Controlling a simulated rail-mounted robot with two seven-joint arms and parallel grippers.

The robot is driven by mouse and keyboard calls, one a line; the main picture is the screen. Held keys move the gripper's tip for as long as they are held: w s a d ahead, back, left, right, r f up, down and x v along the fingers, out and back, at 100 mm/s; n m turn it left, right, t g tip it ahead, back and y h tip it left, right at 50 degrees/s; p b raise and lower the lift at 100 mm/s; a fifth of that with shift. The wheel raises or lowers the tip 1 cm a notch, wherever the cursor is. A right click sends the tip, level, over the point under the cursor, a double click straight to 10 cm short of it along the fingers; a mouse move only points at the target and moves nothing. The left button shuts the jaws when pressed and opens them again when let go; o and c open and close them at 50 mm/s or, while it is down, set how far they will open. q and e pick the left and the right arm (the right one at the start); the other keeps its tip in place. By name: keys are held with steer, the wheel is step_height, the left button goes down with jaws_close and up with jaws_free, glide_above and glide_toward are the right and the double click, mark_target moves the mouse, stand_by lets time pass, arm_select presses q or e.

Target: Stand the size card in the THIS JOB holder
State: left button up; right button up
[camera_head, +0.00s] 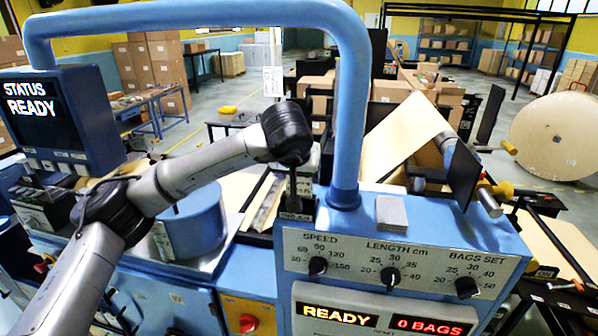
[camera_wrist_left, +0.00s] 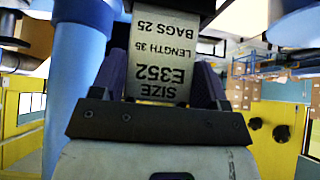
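In the head view, my left gripper (camera_head: 298,170) is directly above the THIS JOB holder (camera_head: 295,215), mostly hidden by the dark wrist. My right gripper is not in view.
A blue tube guard (camera_head: 345,130) rises just right of the holder. The console (camera_head: 400,255) with three knobs is in front. A grey pad (camera_head: 391,213) lies on its top. A blue drum (camera_head: 192,225) stands at left, below my arm.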

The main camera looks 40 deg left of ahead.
arm_select(q)
steer(key=o, duration=0.5)
steer(key=shift+c, duration=0.2)
steer(key=b+v, duration=0.2)
steer(key=v, duration=1.1)
steer(key=shift+s+r+b, duration=0.2)
steer(key=shift+r+b, duration=0.15)
steer(key=shift+d, duration=0.1)
